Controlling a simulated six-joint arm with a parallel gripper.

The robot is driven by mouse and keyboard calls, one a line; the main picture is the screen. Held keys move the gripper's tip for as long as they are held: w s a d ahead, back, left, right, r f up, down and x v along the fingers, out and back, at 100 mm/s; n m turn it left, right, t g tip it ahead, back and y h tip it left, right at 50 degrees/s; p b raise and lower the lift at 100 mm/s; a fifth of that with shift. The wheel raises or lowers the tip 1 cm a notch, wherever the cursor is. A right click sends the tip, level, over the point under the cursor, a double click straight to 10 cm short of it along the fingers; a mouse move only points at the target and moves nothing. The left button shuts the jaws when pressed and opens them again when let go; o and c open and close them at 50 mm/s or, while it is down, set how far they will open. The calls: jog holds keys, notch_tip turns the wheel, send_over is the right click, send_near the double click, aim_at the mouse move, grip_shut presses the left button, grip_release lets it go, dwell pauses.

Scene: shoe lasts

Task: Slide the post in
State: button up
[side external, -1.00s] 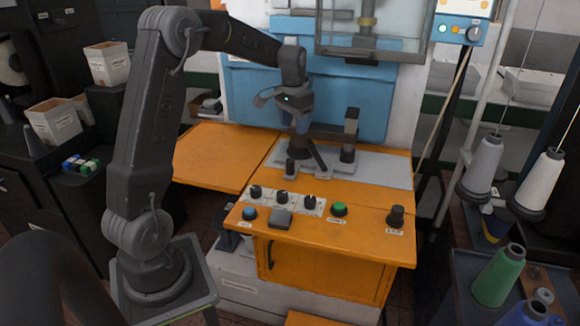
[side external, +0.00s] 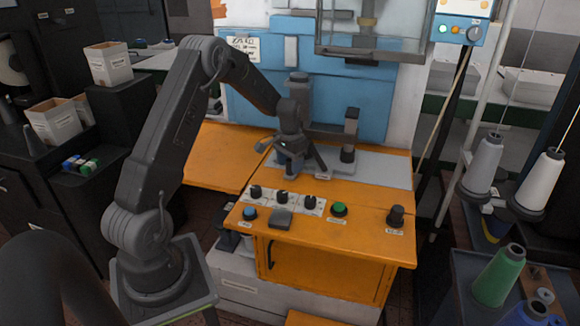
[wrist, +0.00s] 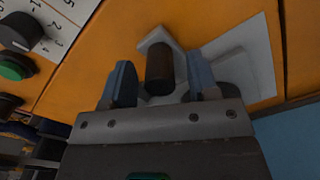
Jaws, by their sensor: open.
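My gripper (wrist: 161,82) is open in the wrist view, with one blue-grey finger on each side of a short dark round post (wrist: 160,68). Gaps show between the post and both fingers. A pale angular piece (wrist: 153,38) shows around the far side of the post; how they join is unclear. In the side external view my gripper (side external: 291,163) is low over the left part of the grey plate on the orange bench and hides most of the post there. A dark upright fixture (side external: 350,135) with a sideways arm stands just right of it.
The orange bench front carries several black knobs, a green button (side external: 339,208) and a dark knob (side external: 396,215). The grey plate (side external: 388,170) is clear at right. A blue machine panel (side external: 375,105) rises behind. Thread cones stand at far right.

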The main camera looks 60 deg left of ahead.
jog(key=shift+f, duration=0.7)
jog(key=shift+c, duration=0.5)
grip_shut()
